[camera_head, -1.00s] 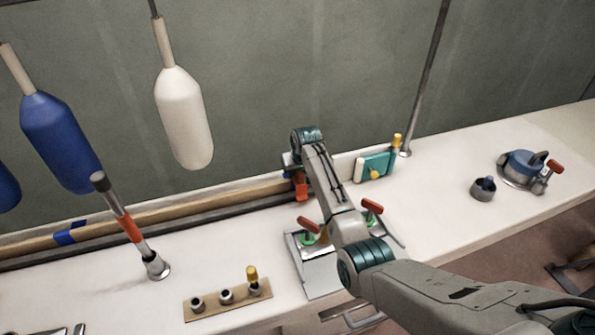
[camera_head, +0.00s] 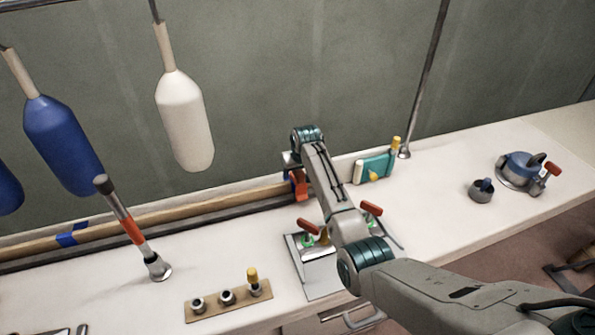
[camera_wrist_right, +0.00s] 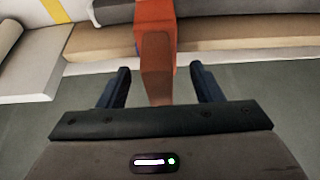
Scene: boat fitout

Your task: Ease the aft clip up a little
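An orange clip (camera_head: 301,187) sits on the wooden rail (camera_head: 190,207) at the back of the bench, partly hidden by my right arm. I take it to be the aft clip. In the right wrist view the clip (camera_wrist_right: 154,50) stands between the two dark fingers of my right gripper (camera_wrist_right: 161,85). The fingers are apart, with a visible gap on each side of the clip. In the head view the arm hides most of this gripper (camera_head: 292,168). My left gripper is not in view.
Two red-handled latches (camera_head: 308,226) (camera_head: 371,208) stand close beside my right arm on a metal-edged hatch. A teal box (camera_head: 374,166) is to the right of the clip. White (camera_head: 184,122) and blue (camera_head: 62,145) fenders hang at the left.

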